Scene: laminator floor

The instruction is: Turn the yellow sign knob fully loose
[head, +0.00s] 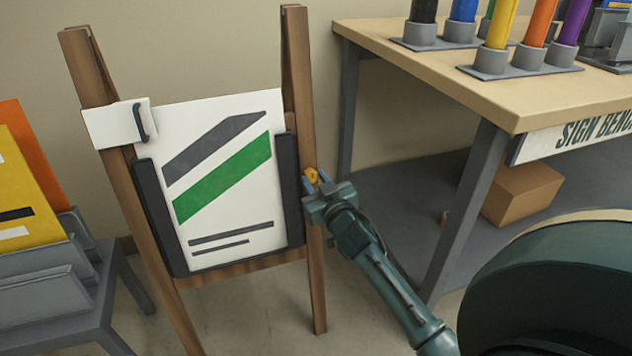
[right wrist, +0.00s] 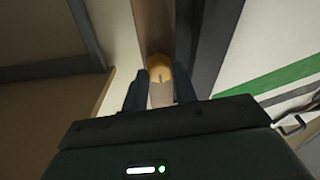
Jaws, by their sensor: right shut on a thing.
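The yellow sign knob (head: 311,174) sits on the right post of the wooden easel (head: 306,90), beside the right edge of the dark sign frame (head: 289,190). My right gripper (head: 317,181) reaches it from the lower right and is shut on it. In the right wrist view the knob (right wrist: 160,68) shows between the two fingers (right wrist: 158,88), against the wooden post. The fingers and the gripper body hide part of the knob. The frame holds a white sign (head: 228,150) with grey and green stripes. My left gripper is not in view.
A white tag with a dark handle (head: 118,124) is at the easel's upper left. A grey rack with yellow and orange panels (head: 28,185) stands at left. The sign bench (head: 440,70) with coloured rolls stands at right, a cardboard box (head: 522,192) beneath it.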

